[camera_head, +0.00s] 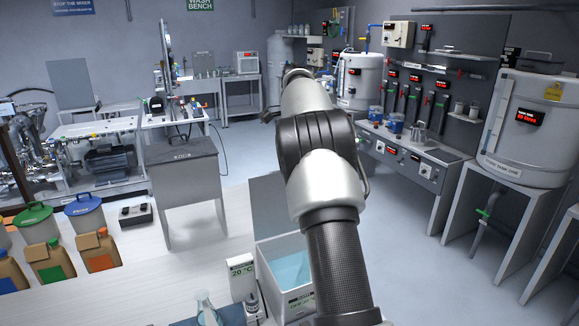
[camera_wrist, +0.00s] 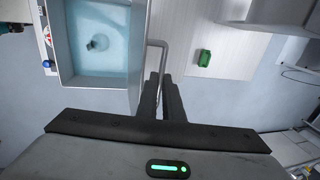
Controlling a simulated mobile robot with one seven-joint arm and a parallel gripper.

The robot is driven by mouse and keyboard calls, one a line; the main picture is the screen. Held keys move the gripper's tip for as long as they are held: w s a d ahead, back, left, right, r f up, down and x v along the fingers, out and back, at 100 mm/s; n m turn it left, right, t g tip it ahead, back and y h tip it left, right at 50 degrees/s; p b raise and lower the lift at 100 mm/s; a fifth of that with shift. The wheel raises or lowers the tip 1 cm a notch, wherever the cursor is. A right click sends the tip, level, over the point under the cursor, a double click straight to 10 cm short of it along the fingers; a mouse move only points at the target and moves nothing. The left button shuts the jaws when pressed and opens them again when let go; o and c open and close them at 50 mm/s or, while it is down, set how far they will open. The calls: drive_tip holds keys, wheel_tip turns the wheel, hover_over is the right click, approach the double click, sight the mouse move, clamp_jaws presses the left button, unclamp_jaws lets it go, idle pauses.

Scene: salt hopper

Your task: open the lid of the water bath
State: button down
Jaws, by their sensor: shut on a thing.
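The water bath (camera_head: 284,268) is a white box on the bench in the head view, with pale blue water showing inside. A grey panel that looks like its lid (camera_head: 266,208) stands raised at its far side, partly hidden by my arm. The bath's wall (camera_wrist: 66,45) also shows in the wrist view, around open water with a small dark object in it. My gripper (camera_wrist: 162,82) is shut on a thin grey bent handle (camera_wrist: 164,55) beside the bath's right edge. The head view hides my gripper behind my arm.
A white 20 °C control unit (camera_head: 241,275) stands left of the bath, with a flask (camera_head: 206,310) and a small bottle (camera_head: 252,303) in front. Bags and lidded tubs (camera_head: 85,212) stand at the bench's left. A green object (camera_wrist: 204,58) lies on a pale surface.

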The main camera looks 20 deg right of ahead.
drive_tip(key=c, duration=1.9)
unclamp_jaws()
drive_tip(key=shift+f, duration=0.15)
wheel_tip(320, 180, up, 8)
drive_tip(key=s, duration=0.1)
drive_tip(key=shift+s+f, duration=0.2)
drive_tip(key=shift+f, duration=0.05)
